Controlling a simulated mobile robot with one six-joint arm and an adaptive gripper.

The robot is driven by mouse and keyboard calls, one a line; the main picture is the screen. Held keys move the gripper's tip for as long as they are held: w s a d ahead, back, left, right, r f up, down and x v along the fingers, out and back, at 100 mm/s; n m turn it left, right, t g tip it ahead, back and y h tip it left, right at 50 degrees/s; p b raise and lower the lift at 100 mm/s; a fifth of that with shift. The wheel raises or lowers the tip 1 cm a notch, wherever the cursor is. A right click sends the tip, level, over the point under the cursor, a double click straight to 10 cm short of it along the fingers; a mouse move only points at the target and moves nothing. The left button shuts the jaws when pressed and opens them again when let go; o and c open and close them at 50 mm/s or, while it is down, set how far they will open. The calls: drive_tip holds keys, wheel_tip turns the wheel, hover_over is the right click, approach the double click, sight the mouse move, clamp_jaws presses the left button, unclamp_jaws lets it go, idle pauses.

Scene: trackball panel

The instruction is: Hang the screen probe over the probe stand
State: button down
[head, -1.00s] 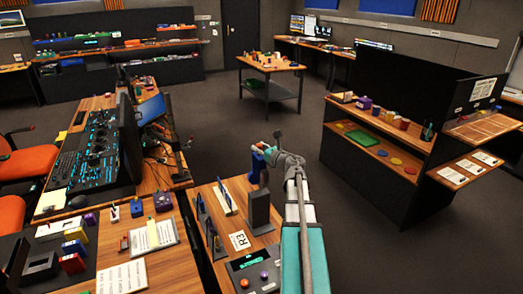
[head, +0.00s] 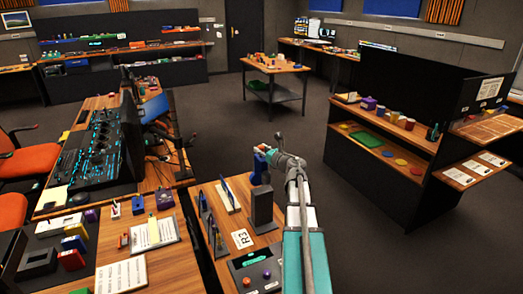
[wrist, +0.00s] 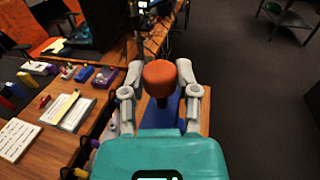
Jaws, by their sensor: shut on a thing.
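My gripper (wrist: 161,92) is shut on the screen probe, whose rounded orange end (wrist: 160,74) and short dark neck show between the grey fingers in the wrist view. In the head view the probe's blue part (head: 260,166) shows at the fingers, with a little orange above. A dark upright block (head: 262,207), which looks like the probe stand, is on the wooden bench just below the blue part. I cannot tell whether they touch. My gripper hides most of the probe and stand in the wrist view.
Upright blue and white panels (head: 228,195) stand left of the dark block. A black box with round knobs (head: 255,271) lies in front of it, near a white R3 label (head: 242,239). The floor right of the bench is clear up to the dark shelf unit (head: 378,168).

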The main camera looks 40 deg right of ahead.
sight(266, 166)
drive_tip(key=shift+f+b, duration=2.55)
drive_tip(key=shift+f, duration=0.15)
drive_tip(key=shift+s+a+f+b, duration=0.1)
drive_tip(key=shift+s+f+b, duration=0.35)
drive_tip(key=shift+s, duration=0.05)
drive_tip(key=shift+f+b, duration=4.2)
drive_tip(key=shift+f, duration=0.05)
drive_tip(key=shift+c, duration=1.4)
unclamp_jaws()
drive_tip(key=shift+s, duration=0.1)
drive_tip(key=s, duration=1.1)
drive_tip(key=shift+s, duration=0.4)
